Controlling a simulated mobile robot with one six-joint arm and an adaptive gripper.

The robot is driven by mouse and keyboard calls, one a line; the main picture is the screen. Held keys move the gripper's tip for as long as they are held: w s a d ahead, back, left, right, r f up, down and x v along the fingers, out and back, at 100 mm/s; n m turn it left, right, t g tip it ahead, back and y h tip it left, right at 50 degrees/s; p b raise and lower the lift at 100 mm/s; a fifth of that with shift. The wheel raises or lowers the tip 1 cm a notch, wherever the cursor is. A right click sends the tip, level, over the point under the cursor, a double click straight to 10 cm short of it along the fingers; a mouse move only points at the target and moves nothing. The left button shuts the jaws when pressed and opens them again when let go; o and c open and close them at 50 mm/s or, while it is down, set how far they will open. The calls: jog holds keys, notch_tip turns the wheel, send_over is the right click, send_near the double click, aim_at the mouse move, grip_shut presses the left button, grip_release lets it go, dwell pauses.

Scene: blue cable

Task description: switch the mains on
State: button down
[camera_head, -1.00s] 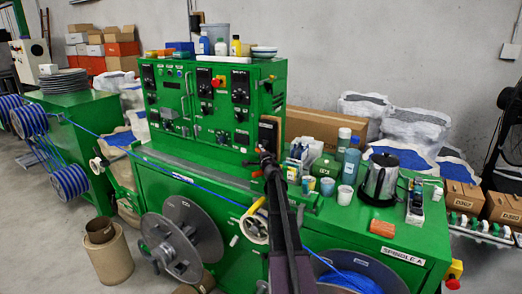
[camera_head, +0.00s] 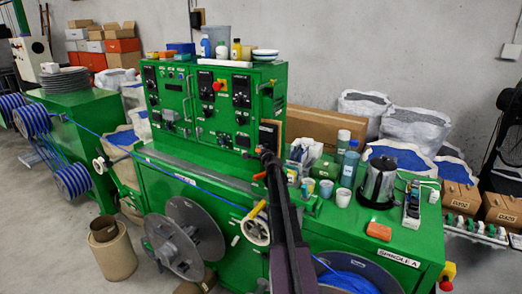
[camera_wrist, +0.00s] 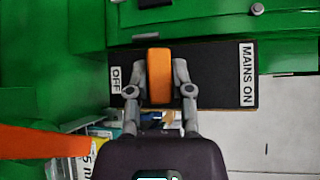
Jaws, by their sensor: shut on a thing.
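The mains switch is a dark plate (camera_wrist: 215,75) with an orange lever (camera_wrist: 158,75). In the wrist view the "OFF" label (camera_wrist: 116,79) is at the plate's left end and the "MAINS ON" label (camera_wrist: 247,74) at its right end. The lever lies between the labels, nearer "OFF". My gripper (camera_wrist: 160,70) is shut on the lever, one finger on each side. In the head view the plate (camera_head: 270,134) stands upright at the green cabinet's right edge. My gripper (camera_head: 268,163) is at its lower part, and my arm hides some of the area.
Close right of my gripper stand bottles and cups, among them a white cup (camera_head: 325,188) and a teal bottle (camera_head: 350,165). A metal kettle (camera_head: 378,183) and an orange block (camera_head: 379,231) are farther right. A blue cable (camera_head: 200,185) runs along the machine's front.

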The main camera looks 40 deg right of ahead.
jog(key=shift+r+p, duration=0.3)
jog(key=shift+p, duration=0.15)
notch_tip(320, 180, up, 2)
jog(key=m+g+y+p, duration=0.2)
jog(key=p, duration=0.4)
jog(key=shift+d, duration=0.1)
jog(key=shift+w+d+r+m+g+y+p, duration=0.1)
jog(key=shift+r+m+g+y+p, duration=0.25)
jog(key=shift+m+g+y+p, duration=0.55)
jog(key=shift+r+p, duration=0.1)
jog(key=shift+p, duration=0.65)
jog(key=c, duration=0.5)
grip_release()
jog(key=shift+w+d, duration=0.1)
jog(key=shift+c, duration=0.2)
jog(key=shift+f, duration=0.2)
